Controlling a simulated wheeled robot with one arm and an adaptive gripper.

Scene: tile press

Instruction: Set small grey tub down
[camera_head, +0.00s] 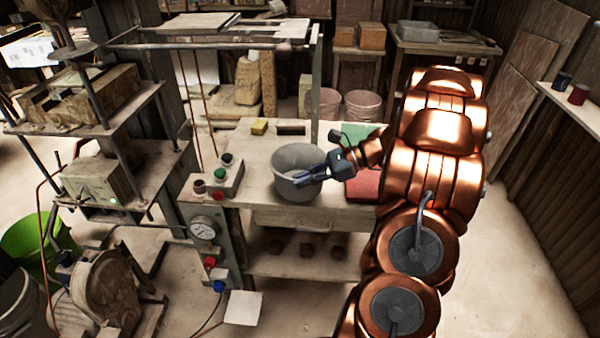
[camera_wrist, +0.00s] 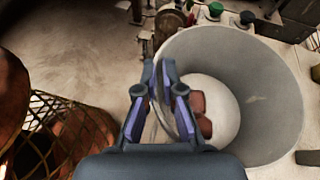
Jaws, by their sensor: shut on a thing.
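The small grey tub (camera_head: 290,188) is upright at the front edge of the bench, in the middle of the head view. My gripper (camera_head: 303,180) reaches in from the right and is shut on the tub's wall at the rim. In the wrist view, my gripper (camera_wrist: 168,80) has a finger on either side of the wall of the tub (camera_wrist: 262,75). Reddish-brown pieces (camera_wrist: 200,112) lie inside on the tub's bottom, partly hidden by the finger. I cannot tell whether the tub's base touches the bench top.
The bench top (camera_head: 255,190) has a control box with buttons (camera_head: 220,178) left of the tub. A red mat (camera_head: 364,185) and a green mat (camera_head: 355,135) lie to the right. A yellow block (camera_head: 259,127) sits behind. Dark blocks (camera_head: 307,249) rest on the lower shelf.

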